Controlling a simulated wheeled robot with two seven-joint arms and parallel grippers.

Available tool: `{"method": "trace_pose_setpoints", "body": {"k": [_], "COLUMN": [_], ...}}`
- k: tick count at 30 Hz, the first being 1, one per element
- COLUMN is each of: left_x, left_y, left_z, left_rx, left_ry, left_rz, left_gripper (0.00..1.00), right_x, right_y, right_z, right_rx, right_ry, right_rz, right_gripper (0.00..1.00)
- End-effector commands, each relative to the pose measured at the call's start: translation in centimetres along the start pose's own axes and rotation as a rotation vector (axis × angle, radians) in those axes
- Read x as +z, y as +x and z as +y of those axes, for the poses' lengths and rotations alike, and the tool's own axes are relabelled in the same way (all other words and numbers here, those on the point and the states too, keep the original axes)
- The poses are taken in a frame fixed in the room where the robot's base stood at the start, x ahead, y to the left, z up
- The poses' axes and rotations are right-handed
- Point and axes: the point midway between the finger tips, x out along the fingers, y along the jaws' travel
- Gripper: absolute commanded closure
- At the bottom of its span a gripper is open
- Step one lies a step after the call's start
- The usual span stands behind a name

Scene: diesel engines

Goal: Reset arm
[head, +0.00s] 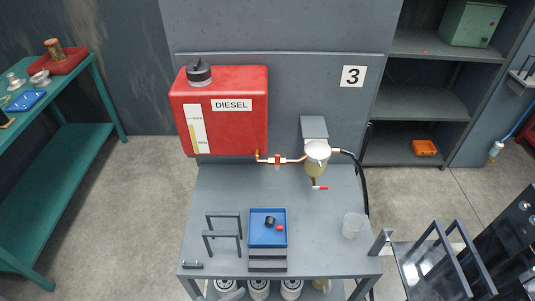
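Neither of my grippers can be made out in the head view, and no arm of mine is clearly seen. A grey workbench (330,215) stands in front of me. It carries a red diesel tank (235,125) with a black cap (199,73). A copper pipe with a red valve (278,161) runs from the tank to a filter bowl (316,158) with a red drain lever (320,187). A blue tray (268,228) holds a small black part and a small red part. A clear cup (352,226) stands at the right.
Two dark bent frames (223,233) stand left of the blue tray. Several white filters (259,290) sit under the bench. A green table (65,145) is at the left, grey shelves (425,100) at the back right. Dark metal equipment (440,265) fills the lower right.

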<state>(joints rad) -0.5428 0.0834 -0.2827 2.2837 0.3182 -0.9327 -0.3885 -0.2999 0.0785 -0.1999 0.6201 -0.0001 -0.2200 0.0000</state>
Motion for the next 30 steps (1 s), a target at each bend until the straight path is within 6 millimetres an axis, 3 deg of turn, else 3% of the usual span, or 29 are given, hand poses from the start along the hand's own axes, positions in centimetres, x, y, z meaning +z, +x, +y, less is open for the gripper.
{"method": "trace_pose_setpoints", "body": {"k": [3,9,22,30], "left_x": [3.2,6.7,11.0,14.4], "left_y": [-2.4,-5.8,-12.2,-8.0], "left_z": [-2.7,-5.6,-9.4,-10.2], "left_rx": [-0.067,-0.169,-0.361,-0.352], "left_ry": [-0.054,-0.141,-0.297,-0.299], "left_rz": [-0.16,-0.335,-0.554,-0.57], "left_gripper": [0.69,0.69,0.69,0.69], "right_x": [0.0,0.1,0.1,0.1], "right_y": [0.0,0.0,0.0,0.9], "right_z": [0.1,0.3,0.2,0.2], "right_rx": [0.001,0.003,0.002,0.002], "right_ry": [0.0,-0.001,-0.001,-0.001], "right_rz": [0.0,-0.001,-0.001,-0.001], "right_gripper": [0.57,0.57,0.57,0.57]}}
